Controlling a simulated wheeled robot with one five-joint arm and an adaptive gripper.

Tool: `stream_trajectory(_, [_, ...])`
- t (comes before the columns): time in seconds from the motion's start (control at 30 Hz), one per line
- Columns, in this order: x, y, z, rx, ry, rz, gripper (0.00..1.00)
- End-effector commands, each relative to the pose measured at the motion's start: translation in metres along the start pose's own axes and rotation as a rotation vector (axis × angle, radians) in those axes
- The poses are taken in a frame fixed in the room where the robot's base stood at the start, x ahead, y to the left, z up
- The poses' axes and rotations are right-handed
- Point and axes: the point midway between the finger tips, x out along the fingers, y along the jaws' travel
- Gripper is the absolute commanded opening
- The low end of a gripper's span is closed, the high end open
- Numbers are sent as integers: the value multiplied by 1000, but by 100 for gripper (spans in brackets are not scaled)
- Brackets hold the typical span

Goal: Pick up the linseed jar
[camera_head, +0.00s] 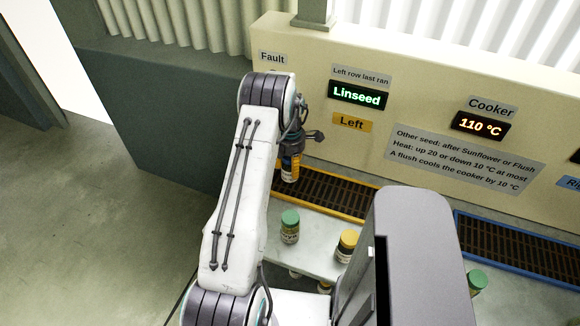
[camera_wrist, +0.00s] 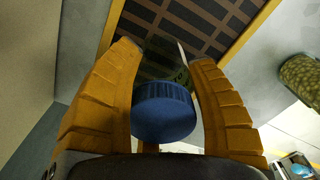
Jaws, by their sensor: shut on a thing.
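A jar with a ribbed blue lid (camera_wrist: 165,112) sits between the two orange fingers of my gripper (camera_wrist: 164,62) in the wrist view. The fingers press on both its sides, and the jar's body is mostly hidden below the lid. In the head view my gripper (camera_head: 290,170) hangs at the front left of the panel, by the left grate with the orange rim (camera_head: 330,192). Its label cannot be read, so I cannot tell from the pictures that it is the linseed jar.
A green-lidded jar (camera_head: 289,227) and a yellow-lidded jar (camera_head: 347,245) stand on the pale counter (camera_head: 318,232). Another green-lidded jar (camera_head: 477,281) stands at the right. A blue-rimmed grate (camera_head: 520,250) lies at right. The panel's display reads Linseed (camera_head: 357,95), with a cooker display (camera_head: 480,125) at 110 °C.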

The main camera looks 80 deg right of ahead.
Motion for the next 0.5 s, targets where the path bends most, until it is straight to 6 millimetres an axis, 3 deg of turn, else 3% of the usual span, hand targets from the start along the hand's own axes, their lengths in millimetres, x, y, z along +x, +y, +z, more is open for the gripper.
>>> stream_trajectory(0.17, [-16,1,1,0,-3,4,16])
stream_trajectory(0.3, [-39,1,1,0,-4,7,16])
stream_trajectory(0.5, [-60,-36,22,5,-2,3,16])
